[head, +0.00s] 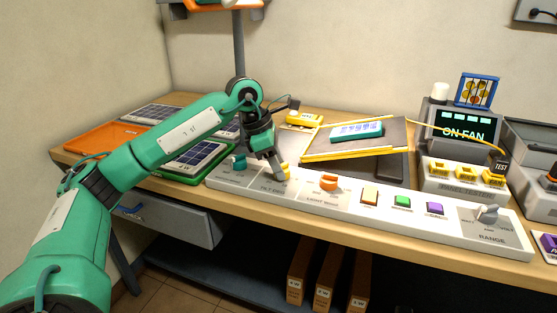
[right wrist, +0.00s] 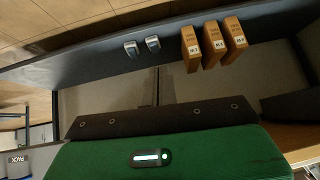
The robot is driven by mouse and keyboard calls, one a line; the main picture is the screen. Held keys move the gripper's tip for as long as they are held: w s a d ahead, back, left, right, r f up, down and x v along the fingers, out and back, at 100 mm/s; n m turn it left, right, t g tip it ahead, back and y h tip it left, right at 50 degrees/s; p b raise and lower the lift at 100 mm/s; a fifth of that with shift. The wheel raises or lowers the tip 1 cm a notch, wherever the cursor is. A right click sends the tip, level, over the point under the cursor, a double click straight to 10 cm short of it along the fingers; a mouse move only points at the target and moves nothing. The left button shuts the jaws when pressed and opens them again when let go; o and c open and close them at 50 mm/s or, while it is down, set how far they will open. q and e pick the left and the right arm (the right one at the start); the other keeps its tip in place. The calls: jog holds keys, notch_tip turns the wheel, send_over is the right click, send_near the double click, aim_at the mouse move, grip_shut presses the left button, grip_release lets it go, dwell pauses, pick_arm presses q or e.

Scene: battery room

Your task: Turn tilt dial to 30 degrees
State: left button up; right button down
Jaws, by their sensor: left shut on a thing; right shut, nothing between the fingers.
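The tilt dial (head: 286,173) is a small yellow knob on the long white control panel (head: 349,212), on the part lettered as tilt. My left gripper (head: 281,174) reaches down to it from above and is shut on it. The fingers cover much of the knob and its scale, so I cannot read its angle. The right wrist view shows the shelf under the bench and a green body with a dark edge strip that seems to be mine. I make out no fingers of my right gripper there.
A teal knob (head: 239,161) stands left of the tilt dial and an orange knob (head: 329,182) right of it. Further right are orange, green and purple buttons and a grey range knob (head: 487,214). Solar panels (head: 197,156) lie behind. Brown boxes (right wrist: 213,45) stand on the lower shelf.

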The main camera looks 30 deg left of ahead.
pick_arm(q)
jog(key=m, duration=0.2)
jog(key=m+g+p, duration=0.2)
jog(key=m, duration=0.1)
jog(key=shift+w+a+m+h, duration=0.1)
jog(key=shift+w+m+h, duration=0.2)
jog(key=shift+h, duration=0.1)
jog(key=shift+m+g+p, duration=0.3)
jog(key=shift+m, duration=0.2)
jog(key=m+g, duration=0.1)
jog(key=m, duration=0.1)
jog(key=shift+m, duration=0.3)
jog(key=shift+w+m+g+y+p, duration=0.1)
jog(key=shift+m+g+y+p, duration=0.15)
jog(key=shift+m, duration=0.7)
jog(key=shift+w+m+g+y+p, duration=0.15)
jog(key=shift+m+g, duration=0.2)
jog(key=shift+m, duration=0.6)
pick_arm(e)
jog(key=s+d+g+h, duration=0.2)
jog(key=s+d+g, duration=0.1)
jog(key=d, duration=0.2)
jog(key=shift+s+f+m+g, duration=0.2)
jog(key=shift+f+m+g, duration=0.1)
jog(key=shift+g, duration=0.1)
pick_arm(q)
jog(key=o, duration=1)
